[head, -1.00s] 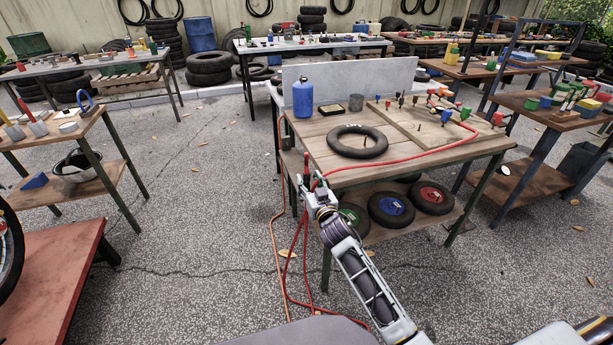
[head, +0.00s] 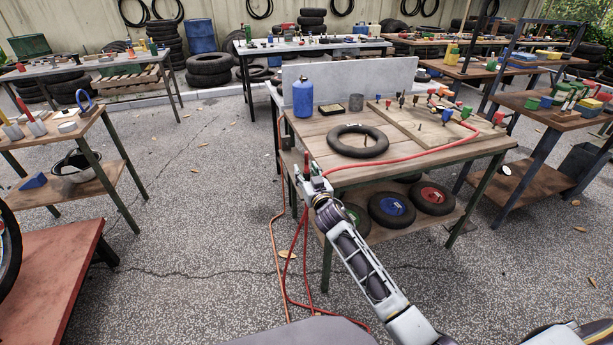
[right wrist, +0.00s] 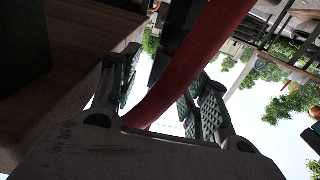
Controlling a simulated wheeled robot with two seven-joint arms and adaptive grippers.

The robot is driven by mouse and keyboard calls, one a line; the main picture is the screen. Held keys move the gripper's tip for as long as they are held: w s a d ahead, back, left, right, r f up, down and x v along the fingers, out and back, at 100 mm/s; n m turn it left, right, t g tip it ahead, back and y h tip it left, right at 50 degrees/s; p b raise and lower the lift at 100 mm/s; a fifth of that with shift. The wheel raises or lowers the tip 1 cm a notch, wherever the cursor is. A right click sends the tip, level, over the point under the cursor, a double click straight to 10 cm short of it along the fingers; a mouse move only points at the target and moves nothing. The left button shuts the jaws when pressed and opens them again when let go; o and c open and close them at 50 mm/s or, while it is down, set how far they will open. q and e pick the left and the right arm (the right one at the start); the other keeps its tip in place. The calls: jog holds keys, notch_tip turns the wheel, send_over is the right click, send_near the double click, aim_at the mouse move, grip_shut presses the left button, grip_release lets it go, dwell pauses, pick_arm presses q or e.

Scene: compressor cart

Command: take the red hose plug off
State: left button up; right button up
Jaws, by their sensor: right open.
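My right gripper (head: 307,178) is at the front left corner of the wooden workbench (head: 318,128), beside a grey box on its side. In the right wrist view its two dark ridged fingers (right wrist: 165,92) are spread open. The red hose (right wrist: 188,68) passes between them, and I see no closed grip on it. A dark part (right wrist: 165,55) lies just behind the hose, perhaps the socket. In the head view the red upright end of the hose, where the plug is, stands at the gripper and is mostly hidden by it. My left gripper is not seen.
A red hose (head: 425,154) crosses the bench top, and hoses (head: 304,260) hang to the ground. A black tyre (head: 357,143), a blue bottle (head: 303,98) and a board with coloured fittings (head: 430,120) are on top. Wheels (head: 391,210) lie on the shelf below.

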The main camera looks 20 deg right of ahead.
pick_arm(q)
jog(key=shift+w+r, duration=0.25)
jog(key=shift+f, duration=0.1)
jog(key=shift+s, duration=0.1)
pick_arm(e)
grip_shut()
dwell(0.3)
jog(key=shift+w+r, duration=0.1)
jog(key=shift+r, duration=0.35)
jog(key=shift+r+p, duration=0.35)
notch_tip(320, 180, up, 8)
jog(key=shift+f+p, duration=0.15)
jog(key=shift+p, duration=1.1)
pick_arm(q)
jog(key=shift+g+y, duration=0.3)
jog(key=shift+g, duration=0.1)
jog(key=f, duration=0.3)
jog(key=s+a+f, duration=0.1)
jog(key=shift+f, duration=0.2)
pick_arm(e)
jog(key=shift+r, duration=0.4)
